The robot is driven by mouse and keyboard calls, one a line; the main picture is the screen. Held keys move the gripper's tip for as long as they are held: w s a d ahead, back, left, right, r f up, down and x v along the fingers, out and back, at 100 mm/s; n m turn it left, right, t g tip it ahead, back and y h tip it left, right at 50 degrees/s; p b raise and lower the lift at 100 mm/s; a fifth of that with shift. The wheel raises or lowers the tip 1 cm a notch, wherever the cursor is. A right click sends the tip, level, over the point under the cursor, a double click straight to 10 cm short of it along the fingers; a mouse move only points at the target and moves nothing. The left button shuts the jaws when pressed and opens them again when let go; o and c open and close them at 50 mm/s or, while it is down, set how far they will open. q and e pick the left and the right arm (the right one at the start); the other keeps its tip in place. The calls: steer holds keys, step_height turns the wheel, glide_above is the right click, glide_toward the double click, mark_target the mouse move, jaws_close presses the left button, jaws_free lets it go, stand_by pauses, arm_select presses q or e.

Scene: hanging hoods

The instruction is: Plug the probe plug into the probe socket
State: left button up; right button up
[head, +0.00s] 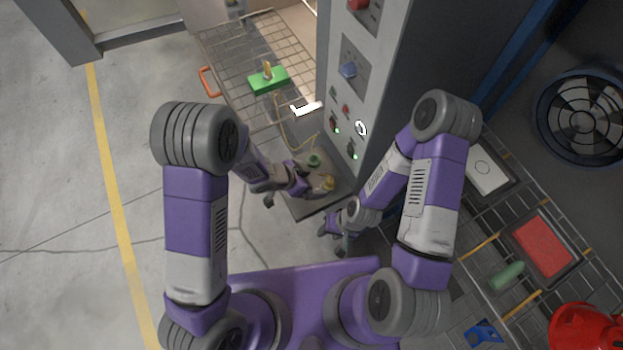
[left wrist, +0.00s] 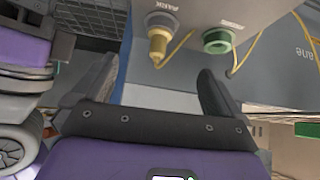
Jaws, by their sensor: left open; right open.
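The probe plug, a tan-yellow cylinder (left wrist: 158,42), sits in a holder labelled PARK, with a yellow cable beside it. It also shows in the head view (head: 328,183). What looks like the probe socket, a green ring (left wrist: 217,41), is right of the plug in the left wrist view; its label is too small to read. It also shows in the head view (head: 314,160). My left gripper (left wrist: 157,72) is open and empty, with the plug ahead between its fingers in the picture, seemingly apart. My right gripper (head: 331,243) is open and empty, lower in the head view.
A grey control cabinet (head: 385,80) with buttons and lamps stands close behind the panel. A wire rack with a green block (head: 268,80) is at upper left. At right are a red box (head: 543,246), a green cylinder (head: 507,275) and a fan (head: 585,115). The left floor is clear.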

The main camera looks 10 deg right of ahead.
mark_target(330, 181)
arm_select(q)
steer(key=b+x, duration=0.6)
steer(key=x, duration=0.3)
steer(key=shift+d, duration=0.2)
steer(key=shift+w+d+f, duration=0.15)
steer(key=shift+d+f, duration=0.05)
steer(key=shift+d, duration=0.15)
steer(key=c, duration=1.5)
steer(key=shift+c, duration=0.2)
steer(key=o, duration=1.5)
steer(key=shift+o, duration=0.2)
